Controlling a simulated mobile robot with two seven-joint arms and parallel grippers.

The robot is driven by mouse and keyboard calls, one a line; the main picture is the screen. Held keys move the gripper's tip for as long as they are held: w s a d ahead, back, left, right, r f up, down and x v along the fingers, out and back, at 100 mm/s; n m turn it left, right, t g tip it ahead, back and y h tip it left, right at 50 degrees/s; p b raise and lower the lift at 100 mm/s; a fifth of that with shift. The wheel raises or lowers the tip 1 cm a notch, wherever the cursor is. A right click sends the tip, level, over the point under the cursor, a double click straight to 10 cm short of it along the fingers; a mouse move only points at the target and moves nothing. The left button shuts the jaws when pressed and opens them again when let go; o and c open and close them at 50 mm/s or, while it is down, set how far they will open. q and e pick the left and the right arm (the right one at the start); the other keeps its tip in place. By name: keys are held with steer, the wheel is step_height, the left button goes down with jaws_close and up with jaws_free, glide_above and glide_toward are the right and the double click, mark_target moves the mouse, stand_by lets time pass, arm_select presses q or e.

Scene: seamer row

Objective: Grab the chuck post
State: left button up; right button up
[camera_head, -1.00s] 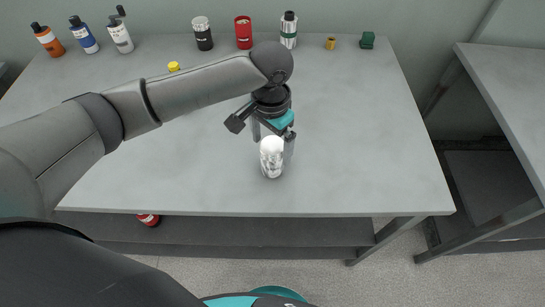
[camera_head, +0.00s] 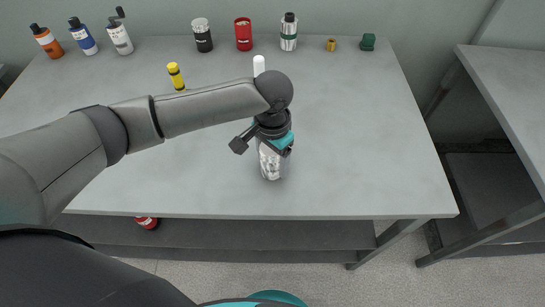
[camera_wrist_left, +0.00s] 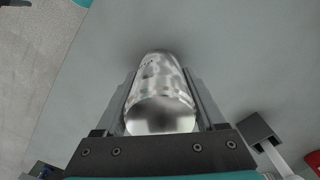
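A shiny silver cylinder (camera_head: 270,164), which looks to be the chuck post, stands upright near the front edge of the table. My left gripper (camera_head: 271,150) is over it from above and hides its upper part in the head view. In the left wrist view, the cylinder (camera_wrist_left: 160,100) lies between the two fingers of the left gripper (camera_wrist_left: 161,90). The fingers look open, with a narrow gap on each side of it. My right gripper is not in view.
On the table (camera_head: 360,150), a white cylinder (camera_head: 259,65) and a yellow one (camera_head: 175,76) stand behind my left arm. Bottles, a red can (camera_head: 243,34), a green-banded cylinder (camera_head: 289,32), a brass piece (camera_head: 331,44) and a green block (camera_head: 368,41) line the back. The right side is clear.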

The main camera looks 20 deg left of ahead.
arm_select(q)
steer(key=c, duration=0.9)
steer(key=shift+r, duration=0.1)
